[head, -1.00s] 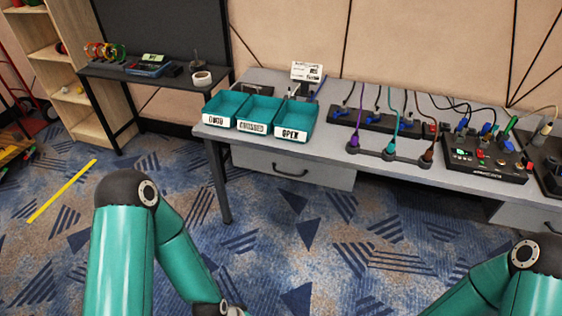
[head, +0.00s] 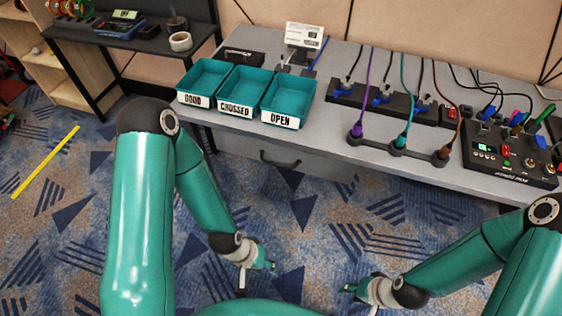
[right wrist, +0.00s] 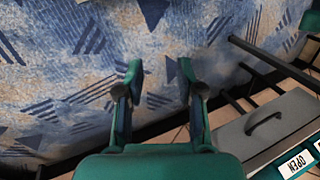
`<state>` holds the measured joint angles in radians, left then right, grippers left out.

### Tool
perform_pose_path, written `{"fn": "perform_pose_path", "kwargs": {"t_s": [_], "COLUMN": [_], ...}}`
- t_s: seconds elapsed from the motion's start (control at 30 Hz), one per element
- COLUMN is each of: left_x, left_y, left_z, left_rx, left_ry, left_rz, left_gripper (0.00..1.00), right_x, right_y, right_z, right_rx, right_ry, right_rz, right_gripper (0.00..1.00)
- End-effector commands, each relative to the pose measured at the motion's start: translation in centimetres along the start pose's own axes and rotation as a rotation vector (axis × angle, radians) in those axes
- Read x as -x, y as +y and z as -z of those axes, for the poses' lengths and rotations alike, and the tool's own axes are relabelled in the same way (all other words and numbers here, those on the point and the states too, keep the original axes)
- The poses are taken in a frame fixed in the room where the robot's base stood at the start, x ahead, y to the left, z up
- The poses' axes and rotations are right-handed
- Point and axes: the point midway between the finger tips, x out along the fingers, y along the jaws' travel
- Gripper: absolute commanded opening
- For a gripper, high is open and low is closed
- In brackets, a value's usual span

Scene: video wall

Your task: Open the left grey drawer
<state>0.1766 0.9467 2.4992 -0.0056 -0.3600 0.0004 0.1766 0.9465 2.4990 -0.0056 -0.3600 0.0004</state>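The left grey drawer (head: 325,168) sits under the grey table, below the teal trays, and looks shut. Its dark bar handle (head: 280,160) faces me. The drawer front also shows at the right of the right wrist view (right wrist: 290,112), with its handle (right wrist: 263,122). My left gripper (head: 260,272) hangs in front of and below the drawer, apart from it, and its fingers look spread. My right gripper (head: 357,295) is low and right of the left one, also apart from the drawer. The right wrist view shows its two fingers (right wrist: 160,82) spread with nothing between them.
Three teal trays (head: 247,92), labelled GOOD, CROSSED and OPEN, stand on the grey table (head: 325,130) above the drawer. Cables, a power strip and a control box (head: 508,152) are farther right. A dark side table (head: 130,38) stands left. Carpet before the drawer is clear.

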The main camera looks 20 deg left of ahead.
Motion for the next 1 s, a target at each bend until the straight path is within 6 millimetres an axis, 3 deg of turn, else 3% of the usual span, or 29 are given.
{"fn": "perform_pose_path", "kwargs": {"t_s": [0.27, 0.47, 0.67, 0.8, 1.0], "left_x": [-0.2, -3.2, -9.9, -15.2, -22.1], "left_y": [-0.1, -1.2, -3.6, -5.5, -8.0], "left_z": [0.0, 0.0, 0.1, 0.1, 0.2], "left_rx": [0.000, 0.000, 0.000, 0.000, 0.000], "left_ry": [0.000, 0.001, 0.000, 0.000, 0.000], "left_rz": [0.000, 0.000, 0.000, 0.000, 0.000], "left_gripper": [0.40, 0.40, 0.40, 0.40, 0.40], "right_x": [-0.2, -2.5, -7.0, -9.0, -9.6], "right_y": [0.0, 0.1, -2.7, -6.7, -14.0], "right_z": [0.1, 3.2, 10.1, 15.1, 19.4], "right_rx": [-0.002, -0.050, -0.185, -0.302, -0.453], "right_ry": [0.004, 0.088, 0.284, 0.416, 0.495], "right_rz": [0.001, 0.020, 0.133, 0.305, 0.626], "right_gripper": [0.37, 0.37, 0.37, 0.37, 0.37]}}
